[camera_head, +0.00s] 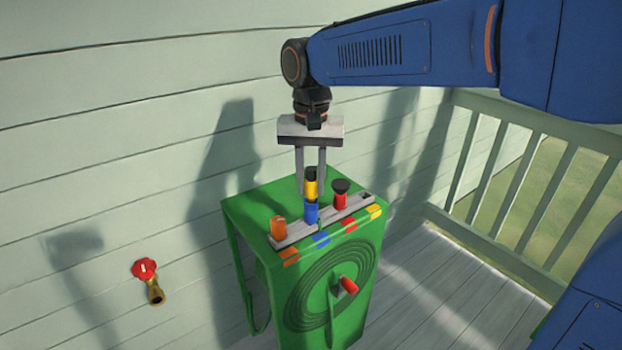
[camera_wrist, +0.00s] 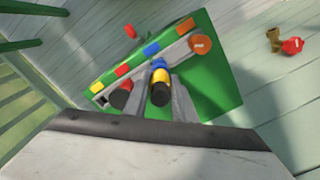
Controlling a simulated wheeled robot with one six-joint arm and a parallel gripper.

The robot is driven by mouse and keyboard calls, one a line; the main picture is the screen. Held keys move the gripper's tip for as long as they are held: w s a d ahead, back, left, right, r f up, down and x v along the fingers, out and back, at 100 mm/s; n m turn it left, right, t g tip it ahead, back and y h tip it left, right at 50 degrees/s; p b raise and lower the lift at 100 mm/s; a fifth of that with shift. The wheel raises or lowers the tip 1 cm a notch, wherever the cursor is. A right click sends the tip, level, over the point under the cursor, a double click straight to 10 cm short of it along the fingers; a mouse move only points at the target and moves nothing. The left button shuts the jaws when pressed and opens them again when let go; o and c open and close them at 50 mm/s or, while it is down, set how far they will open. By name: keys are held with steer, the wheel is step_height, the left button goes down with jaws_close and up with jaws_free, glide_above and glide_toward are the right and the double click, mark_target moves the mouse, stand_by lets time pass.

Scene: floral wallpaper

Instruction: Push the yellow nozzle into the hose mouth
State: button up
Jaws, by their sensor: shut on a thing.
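The yellow nozzle (camera_head: 311,189), with a black top, is upright between the two fingers of my gripper (camera_head: 310,180). My gripper is shut on it, above the rack on the green box. A blue piece (camera_head: 311,212) shows directly below the yellow; I cannot tell whether they touch. In the wrist view the yellow nozzle (camera_wrist: 161,76) lies between the fingers, its black end nearest the camera and the blue piece (camera_wrist: 159,63) beyond it. I cannot make out a hose mouth for certain.
The green box (camera_head: 340,245) carries a grey rack (camera_head: 359,209) with an orange piece (camera_head: 278,228) and a red, black-topped piece (camera_head: 340,195). The rack's yellow-marked end looks empty. A brass tap (camera_head: 155,293) with a red handle (camera_head: 144,269) is on the wall; a railing (camera_head: 515,190) stands right.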

steer(key=shift+f, duration=0.4)
steer(key=o, duration=1.2)
steer(key=shift+c, duration=0.2)
step_height(320, 180, up, 17)
steer(key=shift+r, duration=0.2)
steer(key=shift+d, duration=0.1)
steer(key=s+d+f+t, duration=0.1)
steer(key=s+d+f, duration=0.35)
steer(key=d, duration=0.25)
steer(key=s+d+f+n+t, duration=0.1)
steer(key=s+d+f, duration=0.3)
steer(key=d+f, duration=0.3)
steer(key=s+d+f+t, duration=0.1)
steer(key=s+d+f, duration=0.35)
steer(key=d, duration=0.35)
steer(key=s+d+f+t, duration=0.1)
steer(key=s+d+f, duration=0.4)
steer(key=f, duration=0.5)
steer(key=s, duration=0.2)
steer(key=shift+s+f+t, duration=0.2)
steer(key=shift+s+t, duration=0.1)
steer(key=shift+t, duration=0.1)
